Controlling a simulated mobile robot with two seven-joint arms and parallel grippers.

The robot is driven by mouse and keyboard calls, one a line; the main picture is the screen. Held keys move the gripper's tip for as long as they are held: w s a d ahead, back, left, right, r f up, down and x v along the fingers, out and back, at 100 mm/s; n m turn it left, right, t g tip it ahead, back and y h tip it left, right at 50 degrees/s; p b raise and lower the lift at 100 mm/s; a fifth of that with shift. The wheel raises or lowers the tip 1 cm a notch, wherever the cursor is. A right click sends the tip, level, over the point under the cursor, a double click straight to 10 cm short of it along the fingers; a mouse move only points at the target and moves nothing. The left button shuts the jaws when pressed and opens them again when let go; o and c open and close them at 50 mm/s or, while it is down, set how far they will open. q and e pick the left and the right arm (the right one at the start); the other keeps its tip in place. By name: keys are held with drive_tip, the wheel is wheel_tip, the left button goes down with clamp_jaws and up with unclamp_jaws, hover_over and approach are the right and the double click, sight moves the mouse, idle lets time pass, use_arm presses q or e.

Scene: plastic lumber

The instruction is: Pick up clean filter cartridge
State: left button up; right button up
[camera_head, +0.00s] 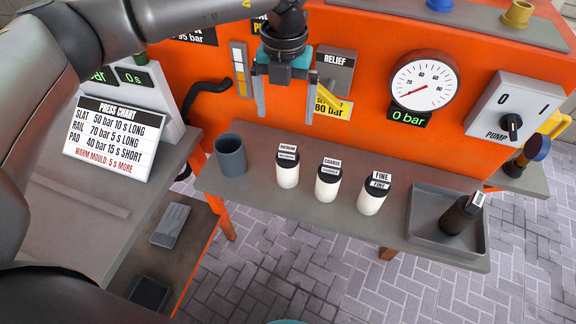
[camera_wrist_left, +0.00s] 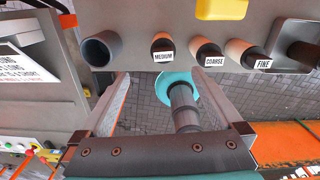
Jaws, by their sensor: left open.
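Three white filter cartridges with black caps stand upright in a row on the grey shelf (camera_head: 250,200). Their labels read medium (camera_head: 288,174), coarse (camera_head: 327,186) and fine (camera_head: 372,199). The wrist view also shows the medium (camera_wrist_left: 162,46), coarse (camera_wrist_left: 207,54) and fine (camera_wrist_left: 247,54) ones, beyond the fingertips. A dark cartridge (camera_head: 458,217) leans in a grey tray (camera_head: 422,232) at the right; its label is not legible. My left gripper (camera_head: 285,112) is open and empty, above the shelf, apart from the cartridges. My right gripper is out of view.
A grey open cup (camera_head: 231,157) stands left of the medium cartridge. The orange panel (camera_head: 370,135) behind carries a gauge (camera_head: 424,82) reading 0 bar, a pump switch (camera_head: 511,122) and a yellow handle (camera_head: 327,99) near my gripper. A press chart (camera_head: 110,138) stands at the left.

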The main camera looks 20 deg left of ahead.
sight(288, 158)
use_arm(q)
wheel_tip(288, 158, down, 10)
drive_tip(key=shift+r+b, duration=0.15)
drive_tip(key=shift+b, duration=0.15)
drive_tip(key=shift+s+d+f, duration=0.1)
drive_tip(key=shift+d+f, duration=0.05)
drive_tip(key=shift+f, duration=1.2)
drive_tip(key=shift+s+d+f, duration=0.1)
drive_tip(key=shift+d+f, duration=0.05)
drive_tip(key=shift+f, duration=1.15)
drive_tip(key=shift+c, duration=0.2)
clamp_jaws()
